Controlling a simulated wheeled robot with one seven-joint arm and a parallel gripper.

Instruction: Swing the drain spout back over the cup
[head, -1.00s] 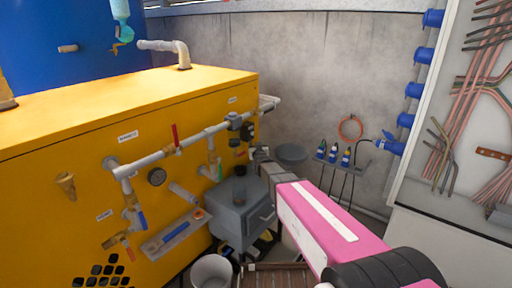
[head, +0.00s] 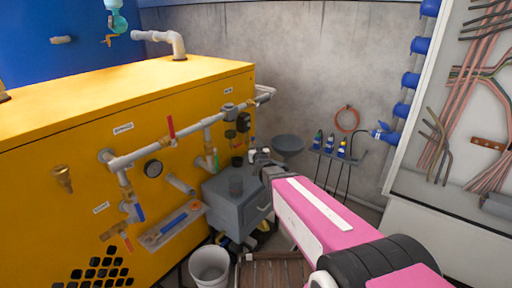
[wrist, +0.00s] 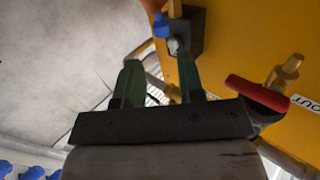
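My gripper (head: 256,158) is just right of these fittings, above the cabinet's back edge, small and partly hidden by my arm. In the wrist view my gripper (wrist: 158,82) has its two dark green fingers apart, with nothing clearly held between them. A dark bracket with a metal nut (wrist: 174,46) and a blue part (wrist: 161,26) show beyond the fingertips.
A red valve handle (head: 171,127) sits on the grey pipe; a red handle (wrist: 258,94) is close right of the fingers. A round grey basin (head: 288,143) and a bottle shelf (head: 338,153) stand right. A white bucket (head: 209,265) is on the floor.

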